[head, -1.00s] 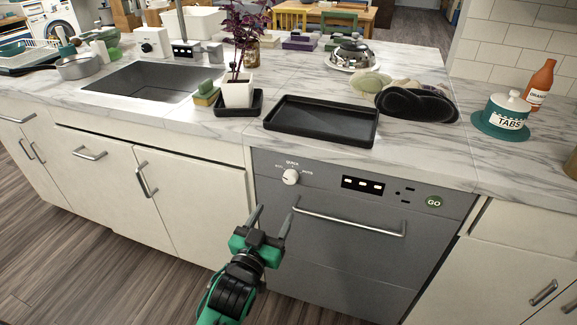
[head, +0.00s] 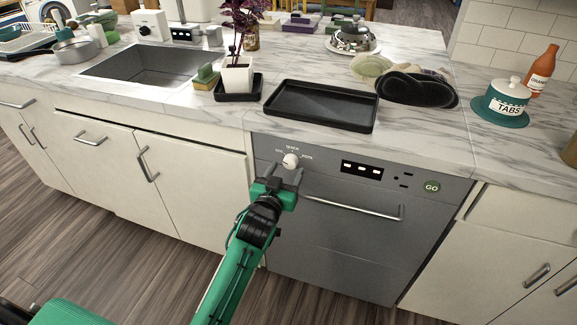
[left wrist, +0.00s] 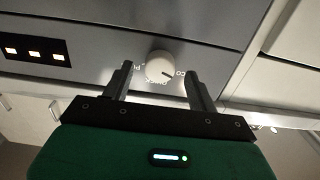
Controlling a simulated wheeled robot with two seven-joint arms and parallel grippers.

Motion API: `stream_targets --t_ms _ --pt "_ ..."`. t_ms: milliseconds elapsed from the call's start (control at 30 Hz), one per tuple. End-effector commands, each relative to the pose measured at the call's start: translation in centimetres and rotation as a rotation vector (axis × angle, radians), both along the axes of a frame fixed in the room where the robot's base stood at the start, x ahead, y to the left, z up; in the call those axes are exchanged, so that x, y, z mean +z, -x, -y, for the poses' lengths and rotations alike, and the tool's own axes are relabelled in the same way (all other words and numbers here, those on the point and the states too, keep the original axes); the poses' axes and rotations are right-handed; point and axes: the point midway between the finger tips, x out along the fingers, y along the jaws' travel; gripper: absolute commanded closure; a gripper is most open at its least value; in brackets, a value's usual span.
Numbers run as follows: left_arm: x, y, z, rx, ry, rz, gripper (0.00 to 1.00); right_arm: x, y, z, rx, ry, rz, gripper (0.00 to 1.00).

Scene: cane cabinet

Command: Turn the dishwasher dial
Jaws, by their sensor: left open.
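The dishwasher (head: 340,245) is grey and built in under the marble counter. Its white round dial (head: 290,161) is at the upper left of the panel, with small labels around it. My left gripper (head: 284,174) is open just below and in front of the dial. My right gripper is not in view.
The dishwasher's bar handle (head: 352,208) lies just right of my left gripper. A black tray (head: 320,106) sits on the counter above. The floor in front is clear.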

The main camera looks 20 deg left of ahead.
Motion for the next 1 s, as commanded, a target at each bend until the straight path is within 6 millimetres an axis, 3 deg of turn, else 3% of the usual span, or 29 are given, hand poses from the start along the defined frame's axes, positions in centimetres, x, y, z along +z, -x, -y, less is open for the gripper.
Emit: stream_targets --t_ms 200,567,600,800,1000 --pt "0.0 -2.3 0.1 0.000 0.000 0.001 0.41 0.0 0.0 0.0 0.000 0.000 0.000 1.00" --pt "0.0 -2.8 0.1 0.000 0.000 0.000 0.41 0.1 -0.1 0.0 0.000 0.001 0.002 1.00" --pt "0.0 -2.8 0.1 0.000 0.000 0.000 0.43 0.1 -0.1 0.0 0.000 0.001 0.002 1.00" --pt "0.0 -2.8 0.1 0.000 0.000 0.000 0.82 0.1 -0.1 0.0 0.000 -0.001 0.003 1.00" --pt "0.0 -2.7 0.1 -0.001 -0.006 0.000 0.85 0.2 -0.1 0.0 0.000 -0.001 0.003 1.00"
